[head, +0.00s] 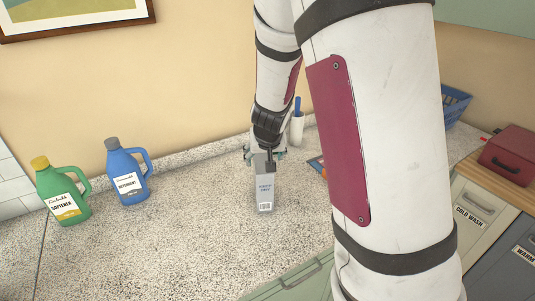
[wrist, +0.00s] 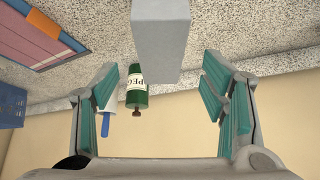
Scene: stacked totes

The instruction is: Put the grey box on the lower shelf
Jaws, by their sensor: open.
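The grey box (head: 265,195) stands upright on the speckled counter in the head view, with a printed label on its front. Its plain grey side shows at the top middle of the wrist view (wrist: 160,40). My gripper (head: 264,156) is at the box's upper end and hides part of its top. In the wrist view my gripper's teal-padded fingers (wrist: 160,78) are open, one on each side of the box, with visible gaps. No lower shelf can be made out in either view.
A green softener jug (head: 63,192) and blue detergent jug (head: 128,172) stand left. A white holder (head: 297,128) is behind my gripper. A green bottle (wrist: 136,92) shows in the wrist view. A blue basket (head: 456,104) and red box (head: 508,154) are right.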

